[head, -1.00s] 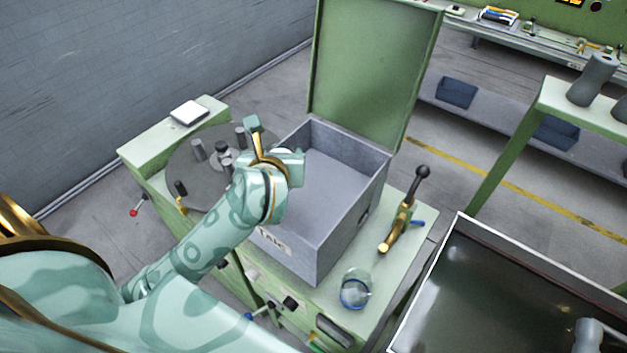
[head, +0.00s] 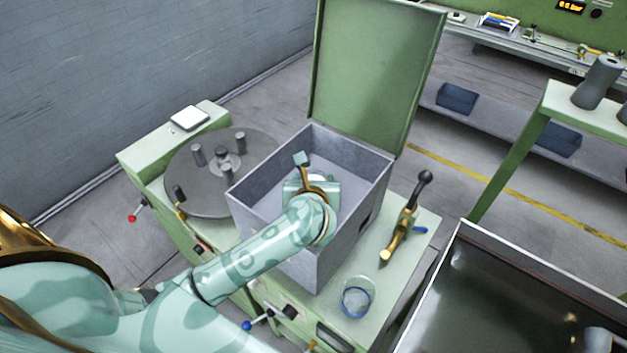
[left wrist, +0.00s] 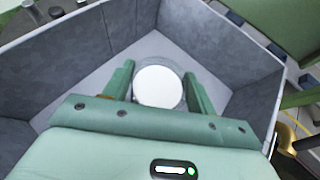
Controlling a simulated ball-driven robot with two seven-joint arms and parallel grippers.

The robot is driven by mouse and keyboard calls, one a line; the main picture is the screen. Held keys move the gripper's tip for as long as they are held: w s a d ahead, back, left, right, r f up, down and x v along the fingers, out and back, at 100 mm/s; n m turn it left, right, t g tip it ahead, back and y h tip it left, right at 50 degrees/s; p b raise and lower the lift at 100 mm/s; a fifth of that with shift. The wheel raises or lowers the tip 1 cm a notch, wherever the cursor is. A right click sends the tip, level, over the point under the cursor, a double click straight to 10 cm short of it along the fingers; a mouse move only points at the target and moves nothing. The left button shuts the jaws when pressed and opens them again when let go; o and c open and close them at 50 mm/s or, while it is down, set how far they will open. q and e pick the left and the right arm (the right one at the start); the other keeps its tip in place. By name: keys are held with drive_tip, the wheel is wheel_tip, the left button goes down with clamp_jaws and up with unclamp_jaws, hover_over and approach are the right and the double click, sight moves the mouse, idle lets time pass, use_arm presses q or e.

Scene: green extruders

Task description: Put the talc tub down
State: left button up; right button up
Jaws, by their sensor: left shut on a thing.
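The talc tub (left wrist: 158,87) is a round, clear-walled container with a white top, seen from above in the left wrist view. My left gripper (left wrist: 160,76) is shut on it, one finger on each side. I cannot tell whether the tub touches the floor. My right gripper is not in view.
The bin's raised green lid (head: 375,75) stands behind. A round grey turntable with pegs (head: 200,205) is to the left. To the right are a brass lever with a dark knob (head: 405,225) and a clear blue-ringed cup (head: 357,298). A dark metal-rimmed tray (head: 500,290) is at lower right.

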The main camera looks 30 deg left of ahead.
use_arm(q)
drive_tip(key=o, duration=1.1)
drive_tip(key=shift+f, duration=0.1)
drive_tip(key=shift+s+r, duration=0.1)
drive_tip(key=shift+r, duration=0.1)
drive_tip(key=p+v, duration=0.1)
drive_tip(key=v, duration=1.1)
drive_tip(key=shift+f, duration=0.1)
